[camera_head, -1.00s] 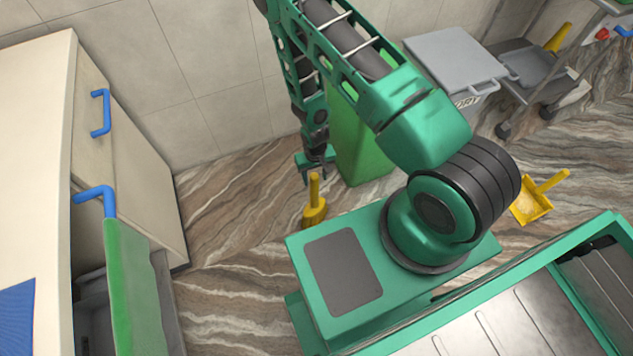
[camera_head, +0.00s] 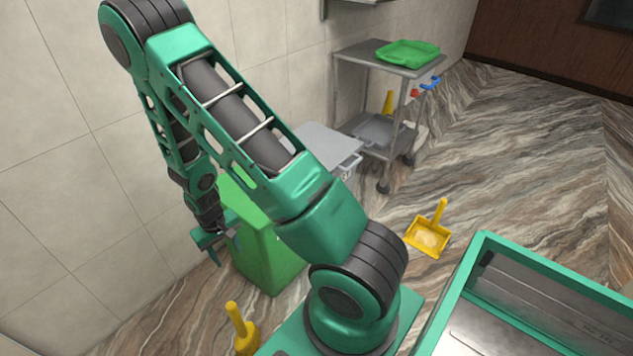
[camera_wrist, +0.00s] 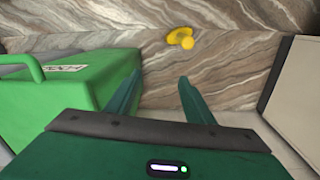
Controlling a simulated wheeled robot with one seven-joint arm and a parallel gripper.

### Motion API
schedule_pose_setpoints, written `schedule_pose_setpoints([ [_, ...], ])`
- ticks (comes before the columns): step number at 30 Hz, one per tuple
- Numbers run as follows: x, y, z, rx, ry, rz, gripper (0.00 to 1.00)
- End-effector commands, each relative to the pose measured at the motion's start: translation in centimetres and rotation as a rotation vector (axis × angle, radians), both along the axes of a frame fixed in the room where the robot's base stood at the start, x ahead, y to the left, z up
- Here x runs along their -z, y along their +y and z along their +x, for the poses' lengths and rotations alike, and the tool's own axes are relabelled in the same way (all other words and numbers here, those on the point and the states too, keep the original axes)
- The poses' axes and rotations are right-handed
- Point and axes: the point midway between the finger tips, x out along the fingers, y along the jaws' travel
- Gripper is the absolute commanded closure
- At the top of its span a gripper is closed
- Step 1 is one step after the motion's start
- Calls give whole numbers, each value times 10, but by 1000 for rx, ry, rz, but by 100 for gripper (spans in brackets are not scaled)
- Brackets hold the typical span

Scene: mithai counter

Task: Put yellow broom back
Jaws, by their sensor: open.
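The yellow broom (camera_head: 240,330) stands on the floor at the bottom of the head view, handle up, its lower end partly cut off by the frame. In the wrist view the broom (camera_wrist: 181,37) shows near the top, beyond my fingertips. My gripper (camera_head: 217,252) hangs above the floor beside the green bin, apart from the broom. In the wrist view its two fingers (camera_wrist: 160,80) are spread with nothing between them. A yellow dustpan (camera_head: 428,237) lies on the floor right of my arm, with its handle up.
The green bin (camera_head: 262,250) stands close to my gripper; a grey lidded bin (camera_head: 325,148) is behind it. A metal trolley (camera_head: 385,60) holds a green tray (camera_head: 407,53) and, below, another yellow-handled item (camera_head: 388,103). Open floor lies to the right.

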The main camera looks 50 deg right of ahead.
Motion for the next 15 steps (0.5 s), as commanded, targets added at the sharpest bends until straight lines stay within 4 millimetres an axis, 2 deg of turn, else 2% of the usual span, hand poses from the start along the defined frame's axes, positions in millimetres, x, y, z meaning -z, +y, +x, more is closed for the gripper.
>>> schedule_pose_setpoints([
  [1,-24,-9,2,15,-9,-3,52],
  [8,-115,-48,-14,79,-9,-23,52],
  [15,-199,-82,-53,153,-6,-30,52],
])
